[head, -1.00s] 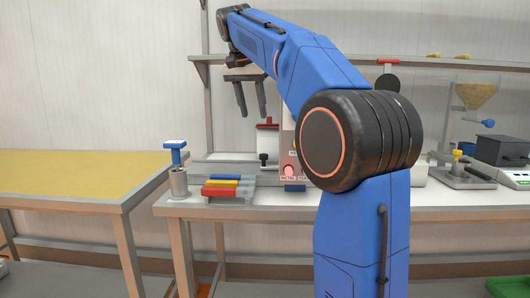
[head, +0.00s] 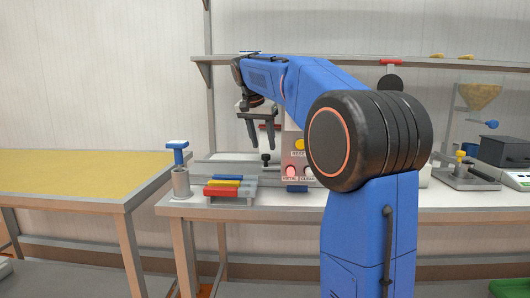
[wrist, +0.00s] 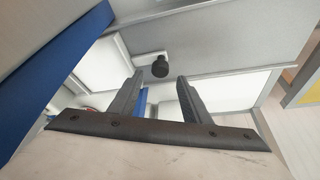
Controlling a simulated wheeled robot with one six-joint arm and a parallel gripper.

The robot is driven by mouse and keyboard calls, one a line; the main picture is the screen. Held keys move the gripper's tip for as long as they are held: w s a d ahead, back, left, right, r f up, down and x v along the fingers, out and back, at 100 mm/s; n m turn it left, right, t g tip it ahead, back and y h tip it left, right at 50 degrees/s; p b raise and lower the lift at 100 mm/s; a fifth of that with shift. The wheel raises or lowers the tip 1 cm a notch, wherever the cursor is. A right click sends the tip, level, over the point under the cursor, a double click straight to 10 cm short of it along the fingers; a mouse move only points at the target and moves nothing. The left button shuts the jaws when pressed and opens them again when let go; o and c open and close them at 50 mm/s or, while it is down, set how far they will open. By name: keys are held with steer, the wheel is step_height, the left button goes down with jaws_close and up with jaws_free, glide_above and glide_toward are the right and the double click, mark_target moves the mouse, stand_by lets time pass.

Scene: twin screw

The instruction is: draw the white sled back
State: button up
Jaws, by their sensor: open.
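My gripper (head: 262,146) is open and empty, pointing down above the back of the bench in front of the machine with lit buttons (head: 296,160). A black knob (head: 268,160) stands on a post just below the fingertips. In the wrist view, my gripper (wrist: 160,76) has its two fingers apart, and a black knob (wrist: 160,67) shows between and just beyond the tips, apart from them. Pale grey and white surfaces lie around the knob. I cannot tell which of them is the white sled; the arm and fingers hide part of the machine.
Red, yellow and blue bars (head: 223,186) lie on a grey stand at the bench front. A blue-handled tool stands in a metal cup (head: 181,183) on the left corner. A shelf (head: 420,63) runs behind the arm. A yellow-topped table (head: 70,175) stands left.

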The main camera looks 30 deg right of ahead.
mark_target(265, 155)
steer(key=shift+x, duration=2.2)
steer(key=shift+a, duration=0.1)
jaws_close()
